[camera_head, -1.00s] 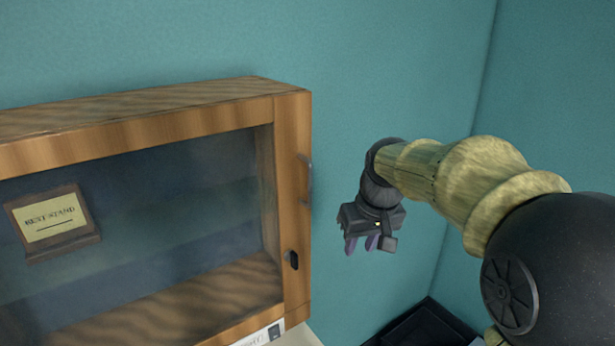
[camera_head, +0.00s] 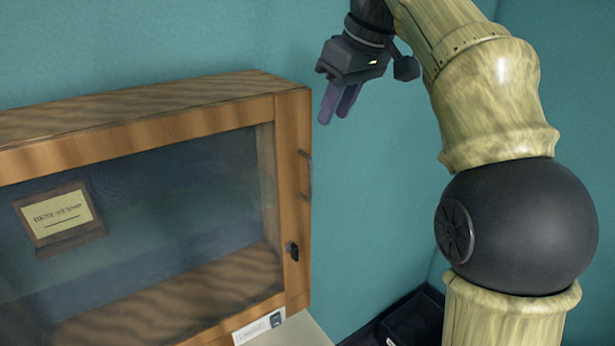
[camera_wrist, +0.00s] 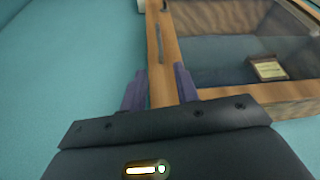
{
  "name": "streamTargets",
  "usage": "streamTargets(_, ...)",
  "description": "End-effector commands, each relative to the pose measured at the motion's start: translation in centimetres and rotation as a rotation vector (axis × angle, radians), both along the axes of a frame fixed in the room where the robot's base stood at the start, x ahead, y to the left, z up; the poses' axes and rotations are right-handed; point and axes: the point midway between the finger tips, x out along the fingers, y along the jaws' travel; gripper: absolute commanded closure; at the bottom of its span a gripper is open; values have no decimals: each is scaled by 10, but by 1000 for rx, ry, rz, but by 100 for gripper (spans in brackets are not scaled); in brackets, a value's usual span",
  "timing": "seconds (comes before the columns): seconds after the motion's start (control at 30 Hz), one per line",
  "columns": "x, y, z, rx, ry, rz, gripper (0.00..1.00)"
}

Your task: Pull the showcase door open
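The showcase (camera_head: 150,117) is a wooden case with a glass door (camera_head: 175,205) on its front, and it looks closed. A thin dark handle (camera_head: 308,175) stands upright on the right frame of the door; it also shows in the wrist view (camera_wrist: 159,45).
Inside the case stands a "BEST STAND" plaque (camera_head: 60,216). A white label (camera_head: 258,327) is on the lower front edge. A black bin (camera_head: 412,320) stands at the lower right. Teal walls close in behind and at the right.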

Motion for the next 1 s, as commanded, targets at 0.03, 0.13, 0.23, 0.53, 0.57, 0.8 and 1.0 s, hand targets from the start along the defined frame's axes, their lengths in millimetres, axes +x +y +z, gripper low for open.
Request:
streamTargets(0.03, 0, 0, 0, 0, 0, 0, 69)
streamTargets(0.13, 0, 0, -1, 0, 0, -1, 69)
streamTargets(0.23, 1, 1, -5, 0, 0, -1, 69)
streamTargets(0.53, 11, 12, -42, 0, 4, -1, 69)
streamTargets(0.57, 12, 13, -46, 0, 3, -1, 69)
streamTargets(0.8, 23, 24, -84, 0, 3, -1, 69)
streamTargets(1.0, 33, 34, -115, -1, 3, -1, 69)
